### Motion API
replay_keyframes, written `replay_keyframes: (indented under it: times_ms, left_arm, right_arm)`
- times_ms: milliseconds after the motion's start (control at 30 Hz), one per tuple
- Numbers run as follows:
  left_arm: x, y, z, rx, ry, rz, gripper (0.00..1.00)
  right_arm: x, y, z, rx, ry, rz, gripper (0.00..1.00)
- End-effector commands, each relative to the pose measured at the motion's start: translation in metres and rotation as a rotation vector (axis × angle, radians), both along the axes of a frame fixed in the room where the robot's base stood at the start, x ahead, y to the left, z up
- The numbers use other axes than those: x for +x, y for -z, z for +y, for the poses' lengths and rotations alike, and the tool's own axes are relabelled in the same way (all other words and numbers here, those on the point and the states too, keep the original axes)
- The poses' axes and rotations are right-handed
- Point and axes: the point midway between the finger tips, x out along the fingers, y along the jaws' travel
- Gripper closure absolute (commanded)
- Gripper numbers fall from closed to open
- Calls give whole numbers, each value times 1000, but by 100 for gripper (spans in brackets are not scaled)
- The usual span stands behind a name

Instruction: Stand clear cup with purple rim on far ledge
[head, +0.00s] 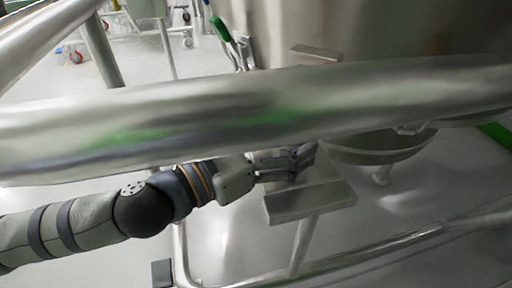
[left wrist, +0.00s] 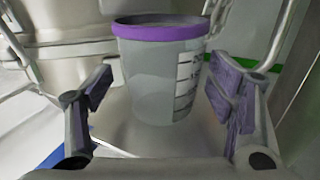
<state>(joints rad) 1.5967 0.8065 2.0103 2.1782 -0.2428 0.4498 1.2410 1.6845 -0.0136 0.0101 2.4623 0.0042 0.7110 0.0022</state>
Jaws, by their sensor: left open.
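The clear cup with the purple rim (left wrist: 160,75) shows upright in the left wrist view, with measuring marks on its right side. It appears to stand on a pale grey surface (left wrist: 135,138). My left gripper (head: 290,163) is open, with one finger on each side of the cup; I cannot tell whether either finger touches it. In the head view the cup is hidden behind the thick rail and the gripper. A near metal ledge (head: 310,203) lies just below the gripper. A farther metal ledge (head: 315,54) shows beyond the rail. My right gripper is not in view.
A thick shiny rail (head: 250,105) crosses the head view above my left arm. A large steel vessel (head: 400,30) stands behind. A green-handled lever (head: 221,30) is near the far ledge. A lower tube frame (head: 380,240) runs near the floor. Wheeled stands are at upper left.

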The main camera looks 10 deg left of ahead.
Motion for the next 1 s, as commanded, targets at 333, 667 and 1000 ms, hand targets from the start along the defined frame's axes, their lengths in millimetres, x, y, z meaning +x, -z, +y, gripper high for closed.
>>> replay_keyframes:
  times_ms: [333,667,1000]
  left_arm:
    - [-56,2,56,2,-2,4,24]
    - [-71,0,70,1,1,1,24]
    - [-71,0,69,1,1,1,24]
  right_arm:
    - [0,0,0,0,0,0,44]
    - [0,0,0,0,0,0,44]
    - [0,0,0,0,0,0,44]
